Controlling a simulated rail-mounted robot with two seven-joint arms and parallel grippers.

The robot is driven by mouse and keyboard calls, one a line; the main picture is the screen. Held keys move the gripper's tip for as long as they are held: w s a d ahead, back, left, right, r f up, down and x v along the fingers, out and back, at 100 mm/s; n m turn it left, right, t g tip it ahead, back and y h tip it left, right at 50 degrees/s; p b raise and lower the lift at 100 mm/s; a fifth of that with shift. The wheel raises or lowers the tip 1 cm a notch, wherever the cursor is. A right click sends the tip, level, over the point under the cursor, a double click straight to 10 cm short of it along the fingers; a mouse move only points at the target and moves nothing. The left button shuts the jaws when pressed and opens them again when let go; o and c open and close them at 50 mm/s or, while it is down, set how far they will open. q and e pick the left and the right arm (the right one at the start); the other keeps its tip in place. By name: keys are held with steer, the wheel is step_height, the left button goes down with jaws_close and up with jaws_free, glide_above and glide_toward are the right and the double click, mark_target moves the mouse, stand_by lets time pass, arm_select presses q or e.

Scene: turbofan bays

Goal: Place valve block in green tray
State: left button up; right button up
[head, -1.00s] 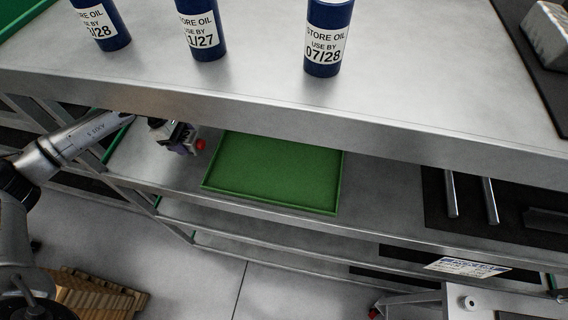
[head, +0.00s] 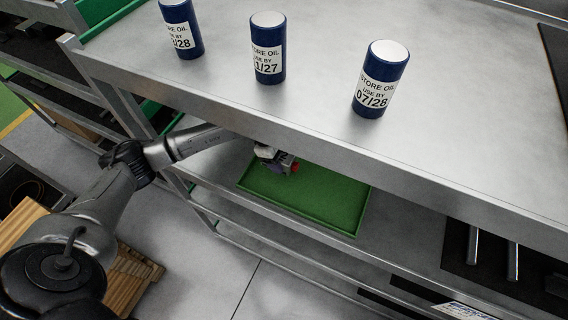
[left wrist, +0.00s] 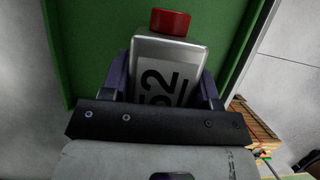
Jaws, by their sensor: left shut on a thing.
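The valve block (left wrist: 165,65) is a metallic block with a red cap and a large dark number, partly hidden by the jaws in the left wrist view. My left gripper (head: 282,166) is shut on it, with a jaw on each side. The block's red cap also shows in the head view. The green tray (head: 330,205) lies on the shelf below the top surface. The gripper and block are over the left part of the tray. I cannot tell whether the block touches the tray floor. My right gripper is not in view.
The top shelf (head: 330,35) overhangs the tray's shelf, and its front edge hides part of my left arm. Three blue oil cans stand on top, one being the right can (head: 381,80). Metal bars (head: 512,258) lie on a dark mat right of the tray.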

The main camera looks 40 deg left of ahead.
arm_select(q)
steer(key=shift+w+d+r, duration=0.15)
steer(key=shift+w+d, duration=0.05)
steer(key=shift+d, duration=0.45)
step_height(320, 180, down, 3)
steer(key=shift+f+p, duration=0.1)
steer(key=shift+p, duration=0.85)
steer(key=shift+f, duration=0.25)
steer(key=shift+a, duration=0.1)
steer(key=shift+f, duration=0.15)
steer(key=o, duration=1.3)
